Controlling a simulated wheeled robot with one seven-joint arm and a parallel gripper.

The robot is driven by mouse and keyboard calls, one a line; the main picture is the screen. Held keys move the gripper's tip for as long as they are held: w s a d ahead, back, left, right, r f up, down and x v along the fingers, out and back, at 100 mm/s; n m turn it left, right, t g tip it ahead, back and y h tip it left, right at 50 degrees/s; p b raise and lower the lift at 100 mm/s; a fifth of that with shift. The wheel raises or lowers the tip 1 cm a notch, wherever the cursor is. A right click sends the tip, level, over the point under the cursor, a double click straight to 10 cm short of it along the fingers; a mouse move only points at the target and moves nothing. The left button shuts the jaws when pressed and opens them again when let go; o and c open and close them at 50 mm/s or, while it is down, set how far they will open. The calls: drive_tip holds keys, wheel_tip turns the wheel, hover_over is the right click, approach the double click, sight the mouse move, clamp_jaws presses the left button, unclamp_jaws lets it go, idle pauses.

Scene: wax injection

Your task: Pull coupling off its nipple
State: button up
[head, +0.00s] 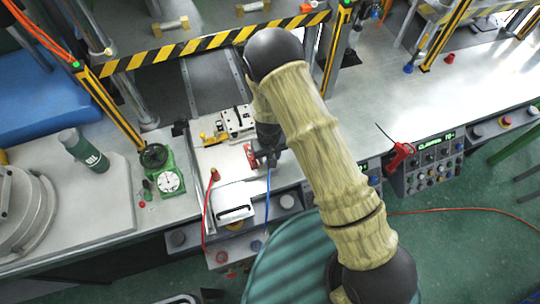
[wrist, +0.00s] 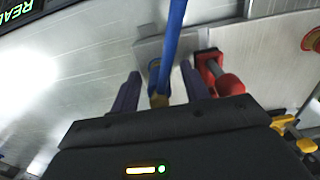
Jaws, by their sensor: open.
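My gripper (wrist: 160,84) is open, with one dark finger on either side of a coupling (wrist: 158,98) that looks brass-coloured. A blue hose (wrist: 175,38) runs from this coupling up out of the wrist view. Gaps show between the fingers and the coupling. The nipple under it is hidden. In the head view my gripper (head: 266,157) is over the metal plate at the press, and the blue hose (head: 267,205) hangs down in front of it. The coupling cannot be made out there.
A red fitting (wrist: 225,78) stands close outside the right finger. In the head view a red hose (head: 207,205) runs down at the left. A yellow-and-metal fixture (head: 235,122) sits behind, left of my gripper.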

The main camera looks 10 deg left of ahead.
clamp_jaws()
drive_tip(key=shift+r, duration=0.1)
drive_tip(key=shift+r+p, duration=2.1)
drive_tip(key=shift+r, duration=0.85)
